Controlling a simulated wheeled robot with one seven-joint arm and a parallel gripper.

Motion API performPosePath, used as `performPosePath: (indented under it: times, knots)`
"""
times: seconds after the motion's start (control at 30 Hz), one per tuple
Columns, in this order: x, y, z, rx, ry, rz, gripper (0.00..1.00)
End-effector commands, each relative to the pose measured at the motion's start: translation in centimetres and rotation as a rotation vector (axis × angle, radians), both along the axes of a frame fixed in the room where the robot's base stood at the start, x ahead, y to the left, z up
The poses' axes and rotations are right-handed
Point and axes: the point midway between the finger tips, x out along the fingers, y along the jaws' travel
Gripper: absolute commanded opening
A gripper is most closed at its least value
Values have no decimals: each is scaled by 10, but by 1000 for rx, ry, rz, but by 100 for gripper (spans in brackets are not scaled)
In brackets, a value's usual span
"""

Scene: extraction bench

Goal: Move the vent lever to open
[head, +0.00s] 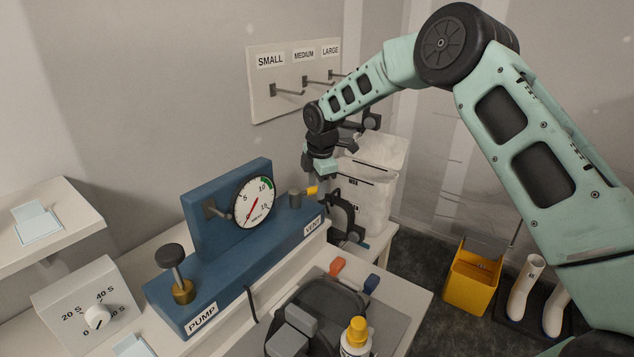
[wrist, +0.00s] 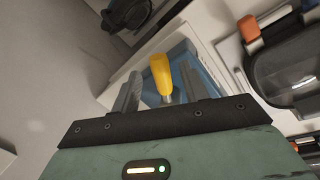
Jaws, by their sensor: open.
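The vent lever has a yellow handle (head: 311,190) on a grey post (head: 296,198), at the right end of the blue pump unit (head: 236,270), near the VENT label (head: 313,224). The handle points to the right in the head view. My gripper (head: 320,181) is just above and beside the handle. In the wrist view, the yellow handle (wrist: 160,76) shows between the two grey fingers of my open gripper (wrist: 160,66), with a gap on either side. Whether a finger touches it is unclear. The lever's lower part is partly hidden by my gripper.
A round gauge (head: 253,202) stands on the pump unit, with a PUMP knob (head: 174,257) at its near end. A black clamp-like object (head: 343,215) is close to the right of the lever. Red and blue handles (head: 337,266) and a yellow-capped bottle (head: 356,335) are in front.

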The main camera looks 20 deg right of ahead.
Motion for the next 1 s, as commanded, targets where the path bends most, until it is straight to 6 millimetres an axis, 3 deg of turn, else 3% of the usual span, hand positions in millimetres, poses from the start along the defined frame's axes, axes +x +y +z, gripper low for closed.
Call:
performPosePath:
  times: [0.17, 0.27, 0.7, 1.0]
  knots:
    - [-2, -1, 9, -1, 0, -1, 44]
    - [-5, -2, 24, -1, -3, -2, 44]
    - [-24, -3, 123, 1, -4, -1, 44]
    - [-33, -4, 165, 0, -2, 0, 44]
